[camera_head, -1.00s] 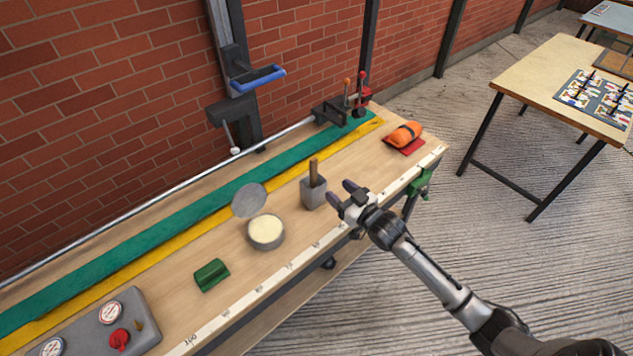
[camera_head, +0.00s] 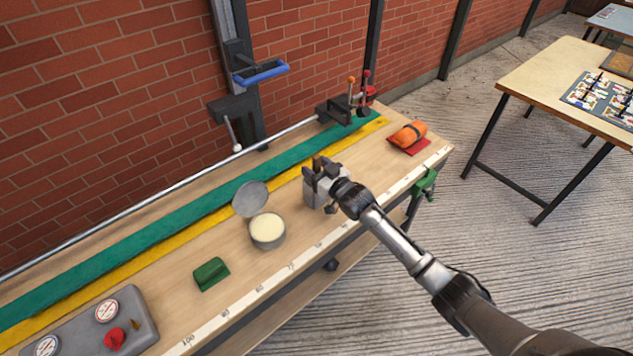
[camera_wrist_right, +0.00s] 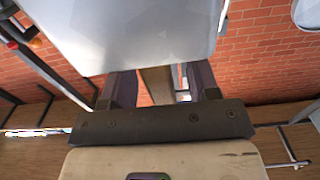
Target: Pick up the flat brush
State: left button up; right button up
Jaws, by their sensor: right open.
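The flat brush stands in a small grey block-shaped holder (camera_head: 311,194) on the workbench (camera_head: 245,297). In the head view my right gripper covers most of the brush. In the right wrist view its brown wooden handle (camera_wrist_right: 156,86) shows between the two fingers. My right gripper (camera_head: 319,168) is at the holder, open, with a finger on each side of the handle. A gap shows on the right side of the handle. The bristles are hidden. My left gripper is not in view.
A round tin (camera_head: 268,231) of cream-coloured stuff, its lid (camera_head: 250,199) and a green block (camera_head: 211,273) lie left of the holder. An orange bundle (camera_head: 409,134) on a red cloth lies right. A gauge panel (camera_head: 121,323) is at the near left. A brick wall stands behind.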

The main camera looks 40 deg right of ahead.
jog(key=shift+w, duration=0.8)
jog(key=shift+c, duration=0.3)
jog(key=c, duration=1)
jog(key=shift+o, duration=0.2)
